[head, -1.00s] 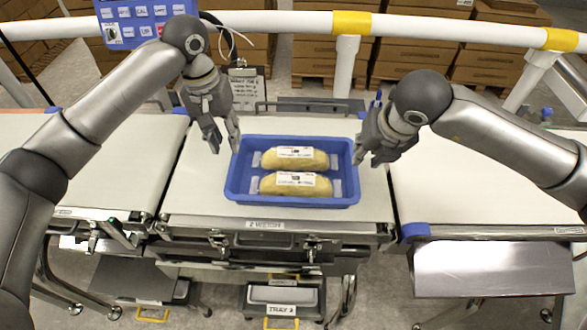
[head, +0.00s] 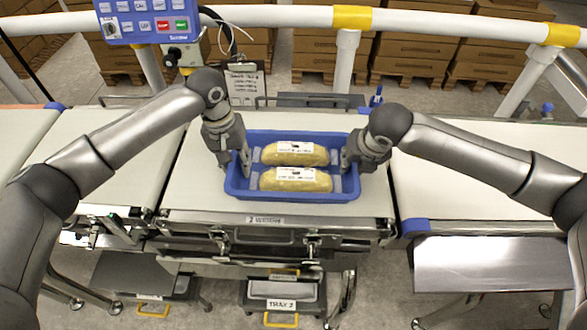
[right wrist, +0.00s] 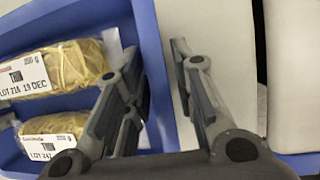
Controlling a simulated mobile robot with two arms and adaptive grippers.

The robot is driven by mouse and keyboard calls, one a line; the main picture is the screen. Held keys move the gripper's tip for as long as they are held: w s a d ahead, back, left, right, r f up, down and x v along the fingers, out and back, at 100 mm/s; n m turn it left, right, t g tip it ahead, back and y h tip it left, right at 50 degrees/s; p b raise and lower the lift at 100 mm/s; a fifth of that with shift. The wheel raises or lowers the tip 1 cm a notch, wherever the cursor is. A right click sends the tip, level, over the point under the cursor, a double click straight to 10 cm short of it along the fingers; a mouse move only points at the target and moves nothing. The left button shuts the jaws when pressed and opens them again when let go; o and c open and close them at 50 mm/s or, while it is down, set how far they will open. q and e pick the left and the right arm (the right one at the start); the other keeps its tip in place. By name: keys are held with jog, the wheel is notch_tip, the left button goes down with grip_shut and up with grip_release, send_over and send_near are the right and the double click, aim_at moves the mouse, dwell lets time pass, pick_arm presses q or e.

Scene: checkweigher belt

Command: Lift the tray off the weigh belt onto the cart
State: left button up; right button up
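The blue tray (head: 292,194) sits level on the pale weigh belt (head: 190,190) and holds two yellow packs with white labels, one behind the other. My left gripper (head: 236,172) is at the tray's left wall, one finger inside and one outside. My right gripper (head: 356,167) is at the right wall. In the right wrist view, the right gripper's fingers (right wrist: 155,90) stand apart on either side of the tray wall (right wrist: 148,30), with gaps showing. The left fingers also look spread, though small. I cannot clearly identify the cart.
Belts adjoin at left (head: 115,160) and right (head: 455,190). A blue button panel (head: 148,20) and a clipboard (head: 245,85) are behind, near a white rail (head: 290,22). A low unit labelled TRAY 2 (head: 282,300) stands below. A metal plate (head: 490,268) is at front right.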

pick_arm(q)
grip_shut()
pick_arm(e)
grip_shut()
jog(key=shift+a, duration=0.1)
pick_arm(q)
jog(key=shift+d+r, duration=0.15)
jog(key=shift+d, duration=0.05)
pick_arm(e)
jog(key=shift+a+r, duration=0.1)
jog(key=shift+r, duration=0.05)
